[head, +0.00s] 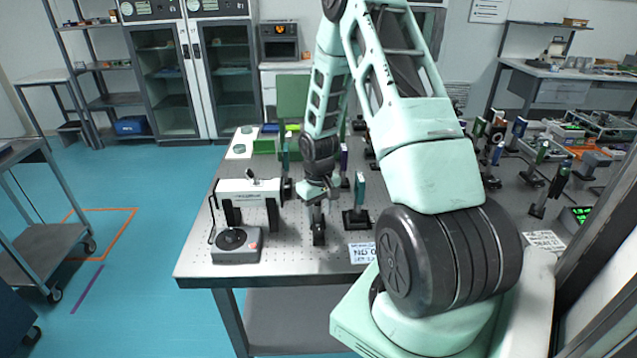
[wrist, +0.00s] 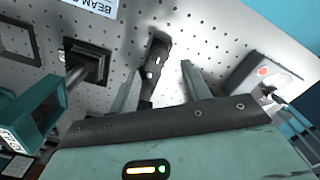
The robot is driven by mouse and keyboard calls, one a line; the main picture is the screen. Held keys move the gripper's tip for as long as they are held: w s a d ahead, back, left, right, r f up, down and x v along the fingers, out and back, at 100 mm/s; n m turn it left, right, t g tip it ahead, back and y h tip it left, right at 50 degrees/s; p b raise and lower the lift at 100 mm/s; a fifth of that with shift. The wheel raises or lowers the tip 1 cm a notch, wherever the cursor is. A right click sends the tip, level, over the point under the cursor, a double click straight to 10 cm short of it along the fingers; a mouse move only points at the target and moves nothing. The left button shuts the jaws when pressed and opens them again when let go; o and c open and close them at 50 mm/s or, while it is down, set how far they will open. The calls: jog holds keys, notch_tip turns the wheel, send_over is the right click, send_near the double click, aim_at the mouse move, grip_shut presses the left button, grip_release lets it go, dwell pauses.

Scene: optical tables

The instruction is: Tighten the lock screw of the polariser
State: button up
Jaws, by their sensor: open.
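My gripper (head: 318,192) is over the near left part of the perforated optical table, at the right end of a white cylindrical device. In the wrist view my gripper (wrist: 160,82) has its two fingers apart, with nothing clamped between them. A dark post mount (wrist: 156,55) shows between and beyond the fingertips; I cannot tell whether they touch it. In the head view this dark mount (head: 318,228) stands just below my gripper. I cannot tell for sure that it carries the polariser, and no lock screw can be made out.
A teal-framed optic (wrist: 30,112) on a black base (wrist: 88,64) stands close at left in the wrist view. The white cylinder (head: 250,188) and a grey control box (head: 238,247) are at the table's left. A paper sign (head: 361,252) lies near the front edge.

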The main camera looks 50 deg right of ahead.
aim_at(318, 230)
notch_tip(318, 230, up, 12)
jog(key=b, duration=0.1)
jog(key=shift+f, duration=0.1)
dwell(0.6)
jog(key=a+r+n+b, duration=0.1)
jog(key=a+r+n, duration=0.1)
jog(key=a, duration=1)
jog(key=a+r+n+b, duration=0.1)
jog(key=a+r+n, duration=0.15)
jog(key=a, duration=0.95)
jog(key=s+a+r+n, duration=0.1)
jog(key=s+a+n, duration=0.5)
jog(key=s+a, duration=1.1)
jog(key=shift+s+a+y+b, duration=0.25)
jog(key=shift+s+y+b, duration=0.05)
jog(key=shift+s+b, duration=0.15)
